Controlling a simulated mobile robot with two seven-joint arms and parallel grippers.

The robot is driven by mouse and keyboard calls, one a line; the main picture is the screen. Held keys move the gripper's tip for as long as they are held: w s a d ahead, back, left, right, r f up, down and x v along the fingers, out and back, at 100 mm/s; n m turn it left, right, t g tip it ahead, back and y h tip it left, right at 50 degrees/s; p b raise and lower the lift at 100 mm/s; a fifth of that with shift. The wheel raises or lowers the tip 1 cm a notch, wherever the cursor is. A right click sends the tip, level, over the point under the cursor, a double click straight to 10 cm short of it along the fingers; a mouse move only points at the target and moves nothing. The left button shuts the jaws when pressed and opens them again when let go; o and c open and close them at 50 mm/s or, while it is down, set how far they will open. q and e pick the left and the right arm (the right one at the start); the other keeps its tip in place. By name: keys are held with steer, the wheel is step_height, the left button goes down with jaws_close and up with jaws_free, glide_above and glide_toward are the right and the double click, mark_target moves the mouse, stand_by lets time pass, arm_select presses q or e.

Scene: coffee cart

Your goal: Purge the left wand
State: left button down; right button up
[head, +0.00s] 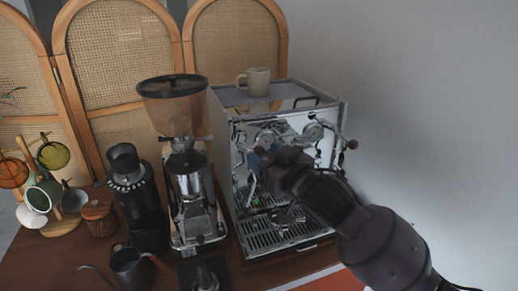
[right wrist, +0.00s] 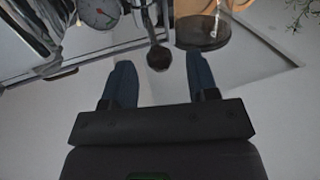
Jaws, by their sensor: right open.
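The espresso machine (head: 327,170) stands on the cart with its polished front toward me. My right gripper (head: 256,164) is in front of the left part of that front and covers some of it. In the right wrist view, my right gripper (right wrist: 158,66) is open, its two blue fingers apart and empty. A dark round knob (right wrist: 158,52) on a metal stem lies around the gap between the fingertips; I cannot tell whether it touches them. The left wand is hard to make out behind my gripper. My left gripper is not in view.
A grinder (head: 190,195) stands close left of the machine; its hopper (right wrist: 203,30) shows beside one finger in the wrist view. A cup (head: 258,82) sits on the machine. A pitcher (head: 130,268) and mugs (head: 43,194) are at left. The right side is open before the wall.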

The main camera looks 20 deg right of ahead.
steer(key=shift+x, duration=1.4)
steer(key=shift+f, duration=0.1)
steer(key=c, duration=0.9)
